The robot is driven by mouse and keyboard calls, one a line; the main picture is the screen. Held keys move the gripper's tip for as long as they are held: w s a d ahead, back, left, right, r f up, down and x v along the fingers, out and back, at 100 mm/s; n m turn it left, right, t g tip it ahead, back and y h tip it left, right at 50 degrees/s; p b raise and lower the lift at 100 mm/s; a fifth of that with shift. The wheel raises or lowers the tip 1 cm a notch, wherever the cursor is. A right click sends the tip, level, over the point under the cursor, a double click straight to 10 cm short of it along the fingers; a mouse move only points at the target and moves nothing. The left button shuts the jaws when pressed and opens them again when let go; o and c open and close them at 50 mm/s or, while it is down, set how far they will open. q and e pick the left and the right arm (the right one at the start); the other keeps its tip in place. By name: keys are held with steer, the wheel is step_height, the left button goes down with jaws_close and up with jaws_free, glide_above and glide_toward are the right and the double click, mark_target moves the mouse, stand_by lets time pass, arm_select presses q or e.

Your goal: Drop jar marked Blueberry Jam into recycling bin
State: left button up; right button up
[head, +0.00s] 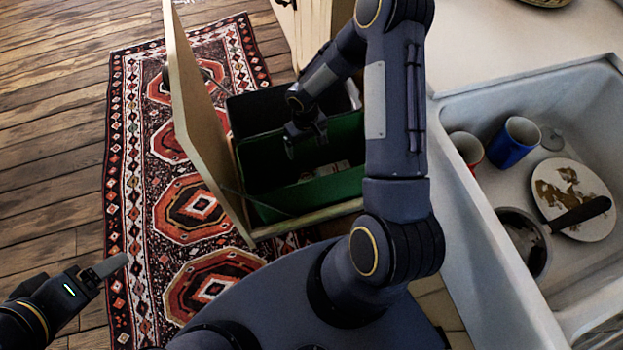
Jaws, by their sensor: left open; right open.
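A green bin (313,192) and a black bin (262,107) stand in a pulled-out cabinet drawer in the head view. Some things lie in the green bin, too small and dark to make out. My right gripper (305,150) is over the green bin, pointing down, open, with nothing seen in it. My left gripper (108,266) is at the lower left over the floor, open and empty. I cannot make out a jar marked Blueberry Jam. I cannot read which bin is for recycling.
The drawer's wooden front (196,120) stands left of the bins. A patterned rug (135,200) covers the floor. At right, a white sink (462,215) holds a blue mug (513,143), a red mug (467,148), a dirty plate (583,222) and a pan (522,240).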

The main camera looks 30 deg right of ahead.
step_height(320, 180, up, 7)
steer(key=shift+f+p, duration=0.2)
steer(key=shift+p, duration=0.25)
steer(key=s+r+m+t, duration=0.1)
steer(key=s+r, duration=0.2)
steer(key=r, duration=0.5)
steer(key=s+r+t, duration=0.1)
steer(key=s+r, duration=0.3)
steer(key=r, duration=0.4)
steer(key=s+a+r+m+t+y, duration=0.1)
steer(key=s+a+r+t+y, duration=0.1)
steer(key=s+a+r, duration=0.35)
steer(key=s+a+r+t+y, duration=0.2)
steer(key=s+r, duration=0.1)
steer(key=s, duration=0.6)
step_height(320, 180, up, 14)
steer(key=p, duration=1.4)
steer(key=shift+s+r, duration=0.15)
steer(key=shift+s, duration=0.05)
